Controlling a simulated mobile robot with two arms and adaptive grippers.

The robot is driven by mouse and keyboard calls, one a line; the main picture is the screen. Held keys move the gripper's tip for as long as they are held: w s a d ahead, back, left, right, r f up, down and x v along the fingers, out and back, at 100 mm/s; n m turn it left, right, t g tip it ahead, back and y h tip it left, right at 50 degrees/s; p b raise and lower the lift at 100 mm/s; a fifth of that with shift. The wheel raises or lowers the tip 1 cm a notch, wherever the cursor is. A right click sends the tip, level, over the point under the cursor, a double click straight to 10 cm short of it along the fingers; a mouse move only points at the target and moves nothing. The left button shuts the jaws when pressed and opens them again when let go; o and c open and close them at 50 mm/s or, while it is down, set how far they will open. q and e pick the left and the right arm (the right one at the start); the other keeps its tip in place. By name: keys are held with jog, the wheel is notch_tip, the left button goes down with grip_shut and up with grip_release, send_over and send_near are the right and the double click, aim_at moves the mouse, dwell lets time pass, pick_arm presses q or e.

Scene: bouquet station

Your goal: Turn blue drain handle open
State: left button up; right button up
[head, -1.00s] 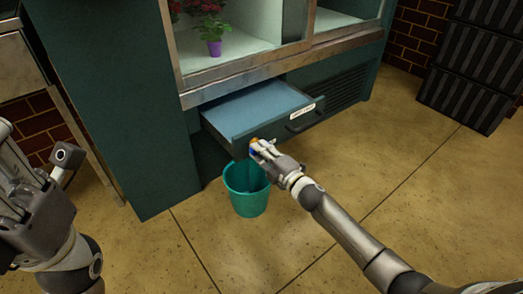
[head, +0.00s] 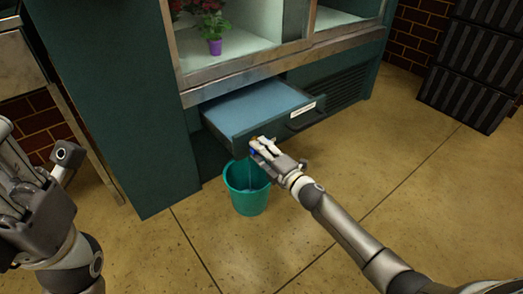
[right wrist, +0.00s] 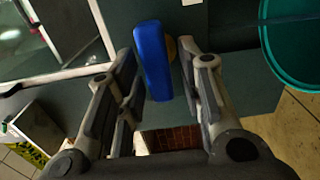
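The blue drain handle (right wrist: 152,60) shows in the right wrist view between the two fingers of my right gripper (right wrist: 160,85). The fingers are apart, one on each side of it, with a small gap visible on the right side. A round brass part (right wrist: 171,49) shows behind the handle. In the head view my right gripper (head: 261,146) is at the drawer's front and hides most of the blue handle (head: 252,153). My left gripper (head: 25,185) is at the left edge, partly cut off, away from the drawer.
A teal bucket (head: 247,205) stands on the floor below the handle, with a pale bluish streak inside it. The drawer (head: 232,146) is pulled out from the green cabinet (head: 120,110). Black crates (head: 470,85) stand at the right. The floor in front is mostly clear.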

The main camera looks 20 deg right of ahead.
dwell(0.3)
jog(key=v, duration=1.2)
jog(key=shift+r, duration=0.1)
